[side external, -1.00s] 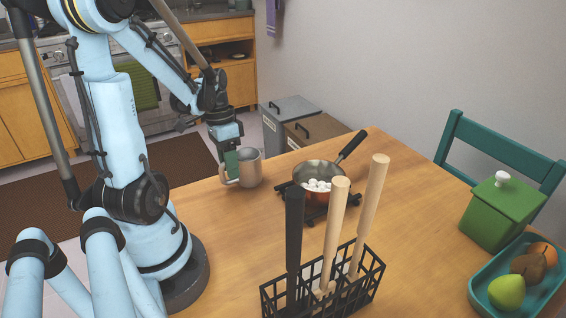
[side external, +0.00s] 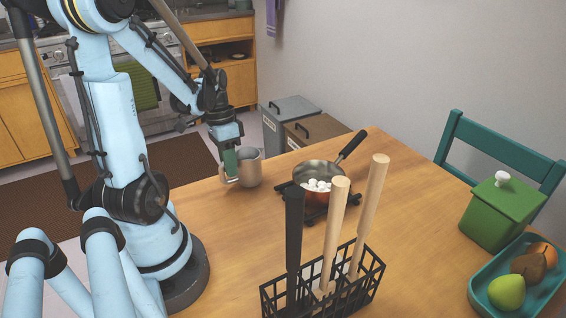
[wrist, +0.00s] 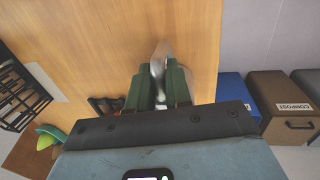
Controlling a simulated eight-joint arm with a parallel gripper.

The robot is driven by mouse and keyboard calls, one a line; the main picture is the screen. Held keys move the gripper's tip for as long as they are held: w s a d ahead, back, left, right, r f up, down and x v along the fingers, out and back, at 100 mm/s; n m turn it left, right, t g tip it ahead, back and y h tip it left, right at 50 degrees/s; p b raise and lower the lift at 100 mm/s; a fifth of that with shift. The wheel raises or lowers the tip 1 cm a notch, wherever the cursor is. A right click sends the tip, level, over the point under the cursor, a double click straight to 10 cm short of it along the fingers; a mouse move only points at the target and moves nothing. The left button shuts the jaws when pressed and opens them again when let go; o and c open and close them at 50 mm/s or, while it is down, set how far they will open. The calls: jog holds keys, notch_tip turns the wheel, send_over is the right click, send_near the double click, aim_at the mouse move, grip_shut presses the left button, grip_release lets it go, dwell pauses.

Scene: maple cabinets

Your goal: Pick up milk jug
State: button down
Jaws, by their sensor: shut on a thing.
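Much of the handle is hidden by the fingers.
A copper pan (side external: 316,188) with white balls stands on a black trivet, right of the jug. A black wire rack (side external: 330,288) holds tall rods in front. A green canister (side external: 496,214) and teal fruit tray (side external: 487,300) are at right. Bins (side external: 291,115) stand beyond the table.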

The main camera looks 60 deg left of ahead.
notch_tip(320, 180, up, 4)
jog(key=shift+r, duration=0.1)
jog(key=w+d+r, duration=0.2)
jog(key=d+r, duration=0.4)
jog(key=d, duration=0.5)
jog(key=w+a+f+m+g+y, duration=0.1)
jog(key=w+a+f+m, duration=0.2)
jog(key=w+a+m, duration=0.5)
jog(key=w+a+f+m+g+y, duration=0.1)
jog(key=w+a+f+m, duration=0.2)
jog(key=w+a+m, duration=0.5)
jog(key=shift+w+a+f+m+y, duration=0.15)
jog(key=shift+w+a+m+y, duration=0.2)
jog(key=shift+w+m, duration=1.85)
jog(key=shift+s+d+m, duration=0.2)
jog(key=shift+s+m, duration=0.1)
jog(key=shift+s, duration=0.1)
jog(key=s+d+r+n+t+y, duration=0.1)
jog(key=s+d+r+t+y, duration=0.1)
jog(key=d+r+y, duration=0.5)
jog(key=shift+d+y, duration=0.7)
jog(key=shift+y, duration=0.15)
